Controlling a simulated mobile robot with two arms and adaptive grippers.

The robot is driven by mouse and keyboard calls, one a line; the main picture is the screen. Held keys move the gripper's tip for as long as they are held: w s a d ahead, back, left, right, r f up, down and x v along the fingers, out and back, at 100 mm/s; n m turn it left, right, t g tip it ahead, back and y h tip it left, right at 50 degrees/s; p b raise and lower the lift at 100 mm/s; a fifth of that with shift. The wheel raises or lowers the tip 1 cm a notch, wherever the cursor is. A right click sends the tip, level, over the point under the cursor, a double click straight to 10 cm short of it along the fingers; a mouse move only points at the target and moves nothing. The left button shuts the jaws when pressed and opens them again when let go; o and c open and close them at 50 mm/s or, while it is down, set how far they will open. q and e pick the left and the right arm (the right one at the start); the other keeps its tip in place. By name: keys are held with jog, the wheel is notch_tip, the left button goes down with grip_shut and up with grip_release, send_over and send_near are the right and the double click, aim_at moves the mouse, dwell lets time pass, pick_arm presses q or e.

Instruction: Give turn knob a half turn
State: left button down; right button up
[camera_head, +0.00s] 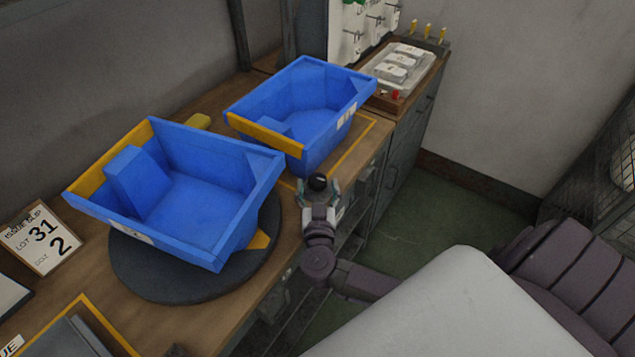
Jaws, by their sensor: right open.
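My right gripper (320,190) is at the bench's front edge, right of the near blue bin, with its fingers apart. A small dark round-topped piece (318,179) shows between its fingertips; I cannot tell whether this is the turn knob or part of the gripper, nor whether the fingers touch it. No other turn knob can be made out clearly. A dark round turntable (150,285) lies on the bench under the near blue bin (190,195), with a yellow tab (260,240) at its right edge. My left gripper is out of view.
A second blue bin (300,100) stands behind, on a yellow-outlined area of the wooden bench (215,320). A tray with white packs (398,68) and a red button (396,95) are at the back. Green floor (425,215) is clear at right.

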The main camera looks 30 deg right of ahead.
jog(key=shift+w+d, duration=0.35)
jog(key=shift+w, duration=0.25)
